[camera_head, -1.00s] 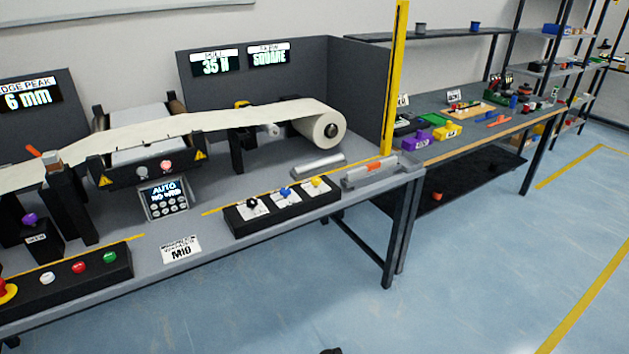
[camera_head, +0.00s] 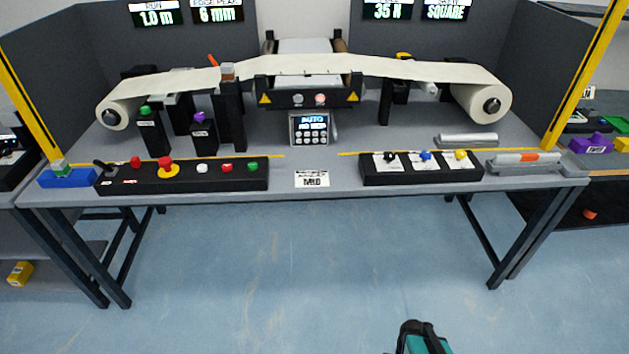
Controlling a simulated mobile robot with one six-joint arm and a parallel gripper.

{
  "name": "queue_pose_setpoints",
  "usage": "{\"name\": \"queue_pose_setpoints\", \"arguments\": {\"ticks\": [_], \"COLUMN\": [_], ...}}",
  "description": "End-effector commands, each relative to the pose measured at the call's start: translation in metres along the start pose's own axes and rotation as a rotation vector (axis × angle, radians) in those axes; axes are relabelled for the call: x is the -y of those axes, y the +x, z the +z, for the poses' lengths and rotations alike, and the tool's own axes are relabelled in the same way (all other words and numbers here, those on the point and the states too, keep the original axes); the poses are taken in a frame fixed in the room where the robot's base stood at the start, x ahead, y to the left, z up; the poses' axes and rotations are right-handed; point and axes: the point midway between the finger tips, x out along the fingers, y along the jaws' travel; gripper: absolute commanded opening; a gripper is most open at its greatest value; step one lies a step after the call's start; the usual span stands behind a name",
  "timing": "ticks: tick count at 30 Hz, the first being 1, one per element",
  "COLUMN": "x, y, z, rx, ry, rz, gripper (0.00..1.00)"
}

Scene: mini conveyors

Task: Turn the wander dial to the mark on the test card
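A black dial box (camera_head: 421,177) sits at the front right of the machine table. It carries a black knob (camera_head: 390,156), a blue knob (camera_head: 425,156) and a yellow knob (camera_head: 460,155), each on a white scale card. The lettering is too small to tell which one is the wander dial. A white card (camera_head: 312,179) with large print, possibly "M10", lies at the table's front middle; I cannot tell whether it is the test card. My gripper (camera_head: 420,328), black and teal, shows only partly at the bottom edge, well in front of the table and apart from the dials; its fingers are not clear.
A long black button box (camera_head: 215,178) with a red mushroom button (camera_head: 168,167) is at the front left. A cream web (camera_head: 420,72) runs between two rolls. Yellow posts (camera_head: 575,75) stand at the table's ends. The blue floor (camera_head: 300,260) before the table is clear.

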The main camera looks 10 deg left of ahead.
Motion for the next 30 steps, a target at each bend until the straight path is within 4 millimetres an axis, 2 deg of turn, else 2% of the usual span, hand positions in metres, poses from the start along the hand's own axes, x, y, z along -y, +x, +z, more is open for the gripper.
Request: {"name": "queue_pose_setpoints", "arguments": {"ticks": [12,18,30], "x": [0.0,0.0,0.0], "y": [0.0,0.0,0.0], "z": [0.0,0.0,0.0], "rx": [0.0,0.0,0.0], "ry": [0.0,0.0,0.0], "rz": [0.0,0.0,0.0], "gripper": [0.0,0.31,0.31]}}
